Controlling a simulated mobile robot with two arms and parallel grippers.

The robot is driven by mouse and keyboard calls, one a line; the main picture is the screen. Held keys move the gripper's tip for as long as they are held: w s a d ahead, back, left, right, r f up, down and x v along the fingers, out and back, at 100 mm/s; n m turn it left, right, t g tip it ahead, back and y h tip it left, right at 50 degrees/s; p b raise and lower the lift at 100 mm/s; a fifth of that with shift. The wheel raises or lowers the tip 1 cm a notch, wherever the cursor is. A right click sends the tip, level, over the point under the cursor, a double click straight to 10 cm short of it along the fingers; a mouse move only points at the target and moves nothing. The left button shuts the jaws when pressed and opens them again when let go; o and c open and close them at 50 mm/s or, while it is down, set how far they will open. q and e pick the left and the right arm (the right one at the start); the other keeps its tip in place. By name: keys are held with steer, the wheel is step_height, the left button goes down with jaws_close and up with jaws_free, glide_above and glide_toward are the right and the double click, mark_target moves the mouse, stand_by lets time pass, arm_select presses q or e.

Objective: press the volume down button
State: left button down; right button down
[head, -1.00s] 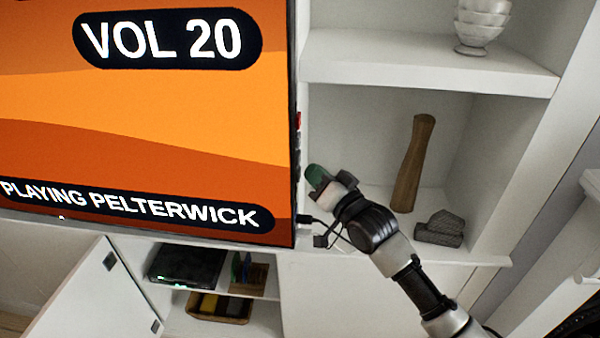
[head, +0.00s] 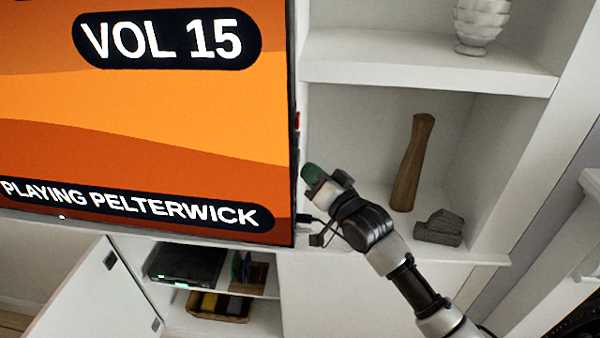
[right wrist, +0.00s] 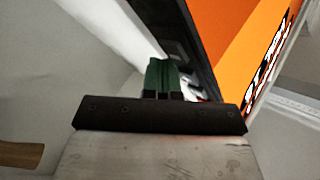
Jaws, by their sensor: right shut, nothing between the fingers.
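A large television (head: 180,130) with an orange screen fills the left of the head view. Its screen reads "VOL 15" and "PLAYING PELTERWICK". Small buttons, one of them red (head: 297,121), sit along its right side edge. My right gripper (head: 309,172) is shut and empty, with its green fingertips at the lower part of that edge. In the right wrist view the green fingertips (right wrist: 162,75) are close together beside the television's dark edge (right wrist: 180,45). They cover the spot they point at, so I cannot tell whether they touch a button. My left gripper is out of view.
Below, an open cabinet door (head: 90,295) stands beside a black box (head: 187,264). Cables (head: 318,232) hang near the gripper.

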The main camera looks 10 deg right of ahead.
stand_by(0.3)
steer(key=shift+s+d, duration=0.25)
steer(key=shift+d, duration=0.55)
steer(key=shift+s+d, duration=0.25)
steer(key=shift+d, duration=0.55)
steer(key=shift+s+d, duration=0.25)
steer(key=shift+d, duration=0.5)
steer(key=shift+s+d, duration=0.25)
steer(key=shift+d, duration=0.55)
steer(key=shift+f, duration=0.1)
